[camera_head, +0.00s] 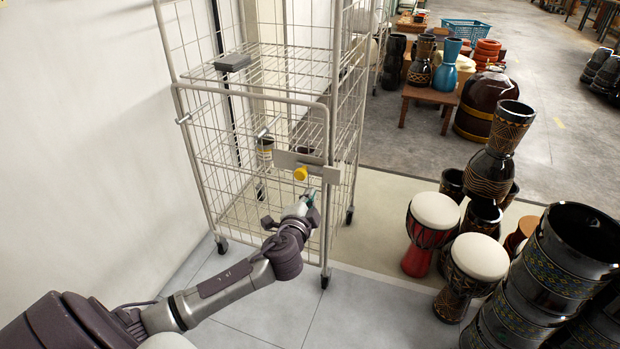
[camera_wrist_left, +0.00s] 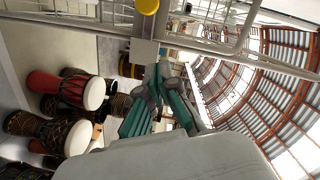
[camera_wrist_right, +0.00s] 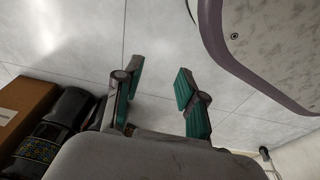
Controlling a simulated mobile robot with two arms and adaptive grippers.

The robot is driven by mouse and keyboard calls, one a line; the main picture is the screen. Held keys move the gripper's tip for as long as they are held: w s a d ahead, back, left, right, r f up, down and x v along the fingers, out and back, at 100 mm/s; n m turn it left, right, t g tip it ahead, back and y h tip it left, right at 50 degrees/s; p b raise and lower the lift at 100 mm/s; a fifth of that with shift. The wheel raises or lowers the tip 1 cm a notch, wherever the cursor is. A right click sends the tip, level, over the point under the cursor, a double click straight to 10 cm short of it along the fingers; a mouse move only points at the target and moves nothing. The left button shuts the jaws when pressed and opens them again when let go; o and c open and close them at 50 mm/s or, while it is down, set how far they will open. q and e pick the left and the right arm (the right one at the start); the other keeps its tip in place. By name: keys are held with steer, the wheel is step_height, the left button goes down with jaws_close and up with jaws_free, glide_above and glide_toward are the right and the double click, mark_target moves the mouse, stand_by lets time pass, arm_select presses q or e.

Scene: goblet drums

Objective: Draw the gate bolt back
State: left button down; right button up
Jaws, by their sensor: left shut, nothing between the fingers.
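The gate bolt has a yellow knob (camera_head: 300,173) on a grey plate (camera_head: 325,172) at the gate's right side. The knob also shows at the top edge of the left wrist view (camera_wrist_left: 147,6). The wire gate (camera_head: 247,187) stands upright on the front of a roll cage. My left gripper (camera_head: 311,195) is shut and empty, just below and right of the knob, apparently not touching it. Its fingers point toward the plate in the left wrist view. My right gripper (camera_wrist_right: 158,78) is open and empty over the tiled floor, outside the head view.
A white wall (camera_head: 80,130) stands close on the left. Goblet drums, one red (camera_head: 432,225) and one dark with a white head (camera_head: 475,265), stand right of the cage, near tall stacked black drums (camera_head: 545,280). Floor tiles before the cage are clear.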

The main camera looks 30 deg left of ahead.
arm_select(q)
steer(key=w+a+f+b, duration=0.1)
steer(key=w+a+f, duration=0.2)
steer(key=w+a, duration=0.3)
steer(key=shift+b+x, duration=0.4)
steer(key=shift+x, duration=1.1)
arm_select(e)
steer(key=w+r, duration=0.3)
steer(key=r, duration=0.2)
steer(key=shift+a+r, duration=0.15)
steer(key=shift+a, duration=0.1)
arm_select(q)
steer(key=shift+d+r, duration=0.1)
steer(key=shift+r, duration=0.05)
arm_select(e)
steer(key=shift+w, duration=0.1)
arm_select(q)
steer(key=a, duration=0.2)
steer(key=s+a+b, duration=0.1)
steer(key=a, duration=0.2)
steer(key=shift+s+a, duration=0.1)
steer(key=shift+a, duration=0.1)
arm_select(e)
steer(key=r, duration=0.1)
steer(key=w+r, duration=0.1)
steer(key=shift+r, duration=0.4)
arm_select(q)
steer(key=shift+r, duration=0.15)
arm_select(e)
steer(key=shift+s+d+f, duration=0.1)
